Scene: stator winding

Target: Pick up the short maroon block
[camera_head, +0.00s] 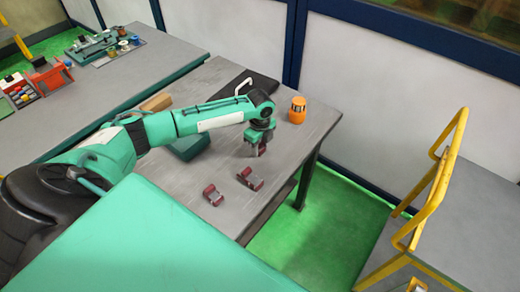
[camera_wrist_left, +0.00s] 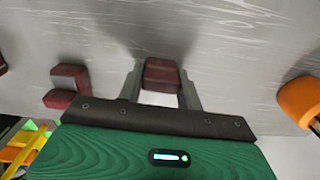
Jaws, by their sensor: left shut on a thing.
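My left gripper (camera_head: 257,143) points down over the grey table and is shut on a maroon block (camera_head: 262,150). In the left wrist view the block (camera_wrist_left: 161,74) sits between the two grey fingers of the left gripper (camera_wrist_left: 160,84), touching or nearly touching both. I cannot tell whether it is clear of the table. A second maroon piece (camera_head: 250,178) lies on the table nearer the front, and a third (camera_head: 213,195) lies further left. A U-shaped maroon piece (camera_wrist_left: 70,85) shows left of the fingers in the wrist view. My right gripper is not in view.
An orange container (camera_head: 297,110) stands at the table's far right corner; it also shows in the wrist view (camera_wrist_left: 300,101). A dark green box (camera_head: 190,147) and a tan block (camera_head: 156,102) lie behind my left arm. The grey table (camera_head: 290,155) is bare right of the gripper.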

